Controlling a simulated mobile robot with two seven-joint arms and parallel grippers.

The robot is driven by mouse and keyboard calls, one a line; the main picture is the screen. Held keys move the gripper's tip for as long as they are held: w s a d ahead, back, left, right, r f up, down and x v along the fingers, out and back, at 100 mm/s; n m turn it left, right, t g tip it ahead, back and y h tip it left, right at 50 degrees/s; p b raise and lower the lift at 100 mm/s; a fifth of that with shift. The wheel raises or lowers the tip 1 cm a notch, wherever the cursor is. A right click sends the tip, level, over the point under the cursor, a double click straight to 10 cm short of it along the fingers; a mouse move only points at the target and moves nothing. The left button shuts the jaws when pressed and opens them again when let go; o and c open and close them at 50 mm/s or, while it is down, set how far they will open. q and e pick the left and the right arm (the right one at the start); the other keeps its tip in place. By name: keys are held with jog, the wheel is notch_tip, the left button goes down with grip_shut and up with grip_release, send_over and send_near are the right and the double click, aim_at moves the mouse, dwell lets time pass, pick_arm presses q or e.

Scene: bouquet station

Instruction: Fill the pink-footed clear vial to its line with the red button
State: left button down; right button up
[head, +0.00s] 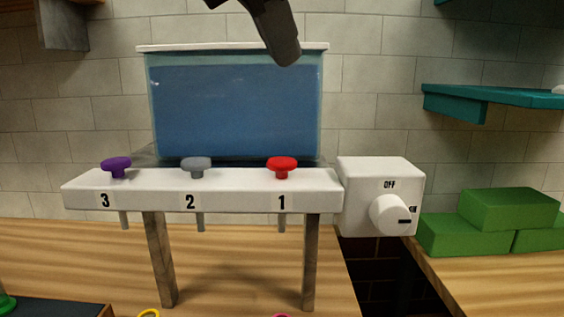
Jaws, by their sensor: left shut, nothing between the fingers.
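The red button (282,166) stands raised on the white dispenser bar (240,199), above the number 1. A thin spout (282,221) hangs under it. A sliver of pink (282,315) shows at the bottom edge, below that spout; the rest is cut off, so I cannot see a vial or its line. My left gripper (287,56) is shut and empty, high above the red button and in front of the tank's top right. My right gripper is not in view.
A tank (235,110) of blue liquid stands behind the bar, with purple (116,166) and grey (196,167) buttons left of the red. A white box with a dial (390,214), its mark toward ON, adjoins the bar. Green blocks (508,209) sit right; a teal shelf (490,96) juts above.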

pick_arm(q)
jog(key=b, duration=0.6)
send_over(280, 163)
notch_tip(280, 163, down, 7)
jog(key=shift+r, duration=0.1)
jog(key=shift+f+b, duration=0.4)
jog(key=shift+f, duration=0.25)
jog(key=shift+f, duration=0.15)
dwell(0.9)
jog(key=shift+f+b, duration=0.35)
jog(key=shift+b, duration=0.15)
jog(key=shift+f+b, duration=0.55)
jog(key=shift+f, duration=0.05)
dwell(0.5)
jog(key=shift+r, duration=0.1)
jog(key=shift+r+p, duration=0.9)
